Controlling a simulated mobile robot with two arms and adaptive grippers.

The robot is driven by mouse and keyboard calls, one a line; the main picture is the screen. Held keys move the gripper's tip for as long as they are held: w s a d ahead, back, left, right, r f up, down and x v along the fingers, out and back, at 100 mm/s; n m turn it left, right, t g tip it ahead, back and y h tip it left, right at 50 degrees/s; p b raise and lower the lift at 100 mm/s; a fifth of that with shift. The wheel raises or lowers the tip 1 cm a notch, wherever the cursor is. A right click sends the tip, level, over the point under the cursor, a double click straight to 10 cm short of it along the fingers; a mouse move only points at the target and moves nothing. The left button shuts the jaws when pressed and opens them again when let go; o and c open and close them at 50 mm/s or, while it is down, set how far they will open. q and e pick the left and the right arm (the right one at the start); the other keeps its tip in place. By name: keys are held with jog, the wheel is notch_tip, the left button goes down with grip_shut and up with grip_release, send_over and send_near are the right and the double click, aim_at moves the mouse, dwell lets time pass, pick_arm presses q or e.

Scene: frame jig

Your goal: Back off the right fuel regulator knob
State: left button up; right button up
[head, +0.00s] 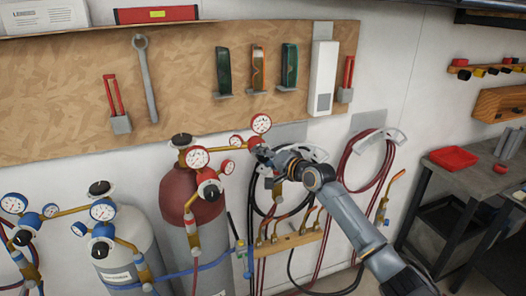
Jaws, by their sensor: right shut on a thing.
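The right fuel regulator has red-rimmed gauges (261,123) and sits to the right of the red cylinder's top. Its knob is hidden behind my right gripper (262,154). My right gripper is shut at the front of this regulator, just below the larger gauge, and reaches in from the lower right. The fingertips are small and dark here, so how they sit on the knob does not show clearly. Another red-gauged regulator with a black knob (208,189) stands to the left, apart from my gripper. My left gripper is not in view.
A red cylinder (178,190) and a grey cylinder (130,232) with blue-rimmed gauges (103,210) stand at left. Hoses (362,170) hang on the wall behind my right arm. A torch rack (290,242) is below. A dark bench (470,178) stands at right.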

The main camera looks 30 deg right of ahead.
jog(key=shift+n+p, duration=0.4)
jog(key=shift+f+h, duration=0.15)
jog(key=shift+h, duration=0.15)
jog(key=o, duration=1.2)
jog(key=v, duration=1.2)
jog(key=shift+r, duration=0.3)
jog(key=shift+f, duration=0.1)
